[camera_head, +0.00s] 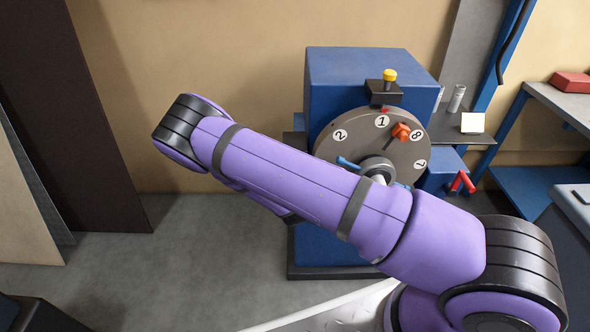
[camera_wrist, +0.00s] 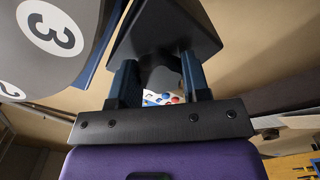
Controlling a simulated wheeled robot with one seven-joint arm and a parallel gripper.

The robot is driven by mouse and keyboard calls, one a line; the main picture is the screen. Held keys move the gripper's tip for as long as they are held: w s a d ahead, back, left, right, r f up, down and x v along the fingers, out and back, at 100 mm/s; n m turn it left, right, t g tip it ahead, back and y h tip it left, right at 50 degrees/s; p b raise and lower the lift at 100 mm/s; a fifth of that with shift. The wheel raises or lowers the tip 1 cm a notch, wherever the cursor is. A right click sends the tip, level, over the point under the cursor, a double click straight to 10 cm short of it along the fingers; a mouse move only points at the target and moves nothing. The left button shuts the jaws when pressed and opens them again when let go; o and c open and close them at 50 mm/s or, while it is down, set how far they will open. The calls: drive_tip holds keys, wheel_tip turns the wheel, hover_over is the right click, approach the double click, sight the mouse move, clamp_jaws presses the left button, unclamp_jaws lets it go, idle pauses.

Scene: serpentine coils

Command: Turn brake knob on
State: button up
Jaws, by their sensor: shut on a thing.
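My gripper (camera_wrist: 160,65) is in the wrist view. Its two dark fingers are shut on a dark knob-like part (camera_wrist: 165,78) beneath a black block (camera_wrist: 165,30); I take this part to be the brake knob, but it is in shadow and its setting cannot be read. In the head view my purple arm hides the gripper and this part. The grey numbered dial (camera_head: 345,122) on the blue machine (camera_head: 345,68) shows 1, 2, 7 and 8. Its edge with a 3 is at left in the wrist view (camera_wrist: 30,75).
An orange-red block (camera_head: 400,131) and a blue lever (camera_head: 347,163) are on the dial. A yellow button (camera_head: 390,75) tops a black box above it. Red handles (camera_head: 462,182) and a workbench (camera_head: 560,103) are at right. Grey floor (camera_head: 190,245) is clear at left.

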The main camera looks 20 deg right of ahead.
drive_tip(key=m, duration=0.6)
drive_tip(key=shift+f+m, duration=0.1)
drive_tip(key=shift+m, duration=0.2)
drive_tip(key=m, duration=0.5)
drive_tip(key=shift+m, duration=0.4)
drive_tip(key=o, duration=0.9)
drive_tip(key=v, duration=1.1)
drive_tip(key=shift+w, duration=0.1)
